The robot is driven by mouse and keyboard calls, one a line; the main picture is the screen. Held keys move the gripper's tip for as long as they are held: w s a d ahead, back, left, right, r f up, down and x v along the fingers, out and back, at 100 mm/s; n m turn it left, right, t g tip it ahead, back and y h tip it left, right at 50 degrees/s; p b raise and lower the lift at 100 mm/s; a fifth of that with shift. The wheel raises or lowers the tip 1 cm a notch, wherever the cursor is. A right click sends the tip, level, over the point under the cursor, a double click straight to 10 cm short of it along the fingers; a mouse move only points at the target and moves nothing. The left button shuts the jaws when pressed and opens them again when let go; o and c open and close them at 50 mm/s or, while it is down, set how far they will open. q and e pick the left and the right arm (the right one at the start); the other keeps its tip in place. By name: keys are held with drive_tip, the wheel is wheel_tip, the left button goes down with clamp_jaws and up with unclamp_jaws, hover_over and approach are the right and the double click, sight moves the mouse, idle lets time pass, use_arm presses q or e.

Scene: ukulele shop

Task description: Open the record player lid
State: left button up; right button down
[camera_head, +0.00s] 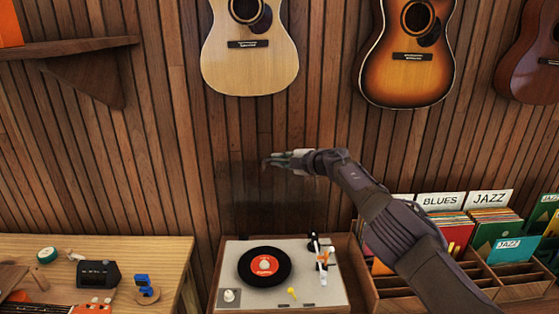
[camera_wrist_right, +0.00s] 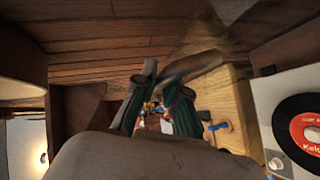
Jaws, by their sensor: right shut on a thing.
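The record player (camera_head: 235,275) stands on the wooden counter with a black record (camera_head: 264,266) with a red label on its platter. Its see-through lid (camera_head: 250,205) stands upright behind it, raised against the wooden wall as a faint dark pane. My right gripper (camera_head: 272,161) is at the lid's top edge and shut on it. In the right wrist view the fingers (camera_wrist_right: 160,110) show with a narrow gap between them, and the clear lid is hard to make out there. The record also shows at that view's right edge (camera_wrist_right: 305,125). My left gripper is not in view.
A wooden table (camera_head: 150,250) with a dark clock-like device (camera_head: 98,274) and small items is at the left. Record crates (camera_head: 515,285) with sleeves stand at the right, under my right arm. Guitars (camera_head: 250,60) hang on the wall above.

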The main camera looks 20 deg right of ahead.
drive_tip(key=c, duration=1.2)
unclamp_jaws()
drive_tip(key=shift+f, duration=0.1)
drive_tip(key=shift+d, duration=0.1)
drive_tip(key=shift+s+d+r, duration=0.2)
drive_tip(key=shift+s+d, duration=0.4)
drive_tip(key=shift+s, duration=0.35)
drive_tip(key=v, duration=0.9)
drive_tip(key=shift+s+r, duration=0.25)
drive_tip(key=shift+s, duration=0.05)
drive_tip(key=shift+a, duration=0.1)
